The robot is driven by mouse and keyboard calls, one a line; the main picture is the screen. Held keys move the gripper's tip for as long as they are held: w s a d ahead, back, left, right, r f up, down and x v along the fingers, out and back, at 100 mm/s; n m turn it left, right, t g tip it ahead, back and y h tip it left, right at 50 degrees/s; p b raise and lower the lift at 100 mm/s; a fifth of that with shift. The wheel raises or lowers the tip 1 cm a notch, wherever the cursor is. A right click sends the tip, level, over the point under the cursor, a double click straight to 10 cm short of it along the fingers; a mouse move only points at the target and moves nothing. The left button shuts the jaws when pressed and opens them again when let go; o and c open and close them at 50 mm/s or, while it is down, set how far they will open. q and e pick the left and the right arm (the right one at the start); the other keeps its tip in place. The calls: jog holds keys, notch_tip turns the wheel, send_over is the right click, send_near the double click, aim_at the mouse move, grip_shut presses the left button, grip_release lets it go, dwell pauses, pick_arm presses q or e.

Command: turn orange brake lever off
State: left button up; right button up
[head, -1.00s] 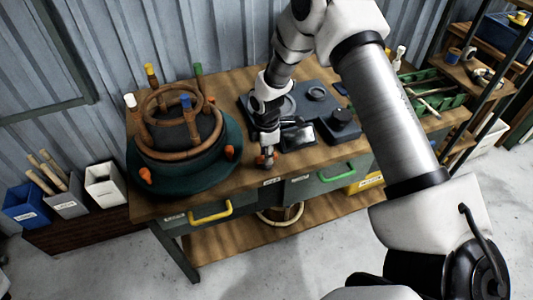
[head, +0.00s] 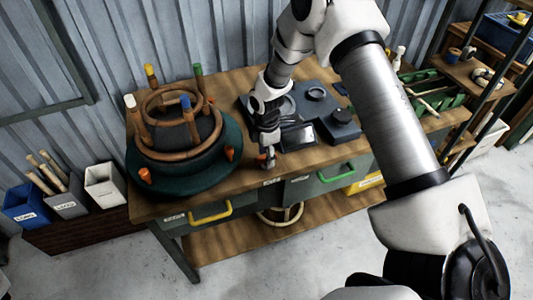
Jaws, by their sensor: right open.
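My right gripper (head: 267,160) points down at the front edge of the workbench, to the right of the round turntable. It is open; its fingertips are small and dark here. The orange brake lever cannot be made out clearly now; the gripper seems to cover the spot at its tips where orange showed earlier. Two orange pieces, one at the front left (head: 145,175) and one at the right (head: 230,153), sit on the rim of the dark green turntable (head: 190,184). I cannot tell whether either is a lever. My left gripper is not in view.
A rattan ring frame (head: 180,152) with coloured-tipped posts stands on the turntable. A dark device with a screen (head: 298,136) is right of the gripper on the wooden workbench (head: 310,157). Drawers with yellow (head: 211,212) and green (head: 337,173) handles are below.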

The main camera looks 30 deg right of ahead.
notch_tip(320, 180, up, 12)
dwell(0.4)
